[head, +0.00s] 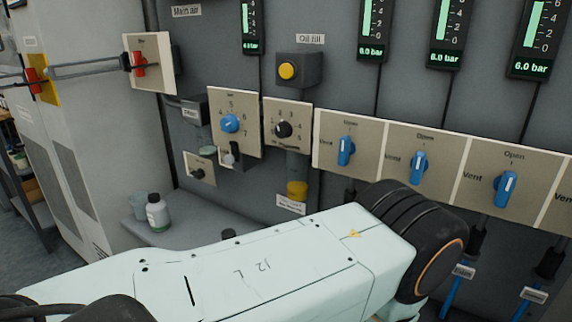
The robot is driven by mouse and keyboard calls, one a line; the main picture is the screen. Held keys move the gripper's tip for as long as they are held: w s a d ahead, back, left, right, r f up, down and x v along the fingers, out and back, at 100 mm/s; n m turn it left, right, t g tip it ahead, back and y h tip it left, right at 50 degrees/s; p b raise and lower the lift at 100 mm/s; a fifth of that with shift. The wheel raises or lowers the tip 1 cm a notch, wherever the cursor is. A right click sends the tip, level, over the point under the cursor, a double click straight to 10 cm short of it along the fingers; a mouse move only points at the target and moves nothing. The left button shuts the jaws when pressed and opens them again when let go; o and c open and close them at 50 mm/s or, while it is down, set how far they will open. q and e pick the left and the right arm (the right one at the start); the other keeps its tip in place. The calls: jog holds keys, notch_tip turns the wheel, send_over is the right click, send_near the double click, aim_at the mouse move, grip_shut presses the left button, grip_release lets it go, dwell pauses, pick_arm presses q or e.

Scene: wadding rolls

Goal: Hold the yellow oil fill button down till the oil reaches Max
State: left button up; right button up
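The yellow oil fill button (287,71) sits on a dark box (312,68) on the grey panel, under a label reading "Oil fill" (310,39). Nothing touches the button. I cannot tell whether it is pressed. Lower down, a yellow cap-like part (297,189) hangs below the dial plates above a small label. No oil level or Max mark can be made out. My pale left arm crosses the foreground, ending in a black joint at the right. Neither gripper is in view.
Dial plates with a blue knob (230,123) and a black knob (283,129) sit below the button. Several blue vent valves (345,150) line the right. A red-handled switch (138,63) is at the left. A bottle (157,213) stands on the ledge (190,225).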

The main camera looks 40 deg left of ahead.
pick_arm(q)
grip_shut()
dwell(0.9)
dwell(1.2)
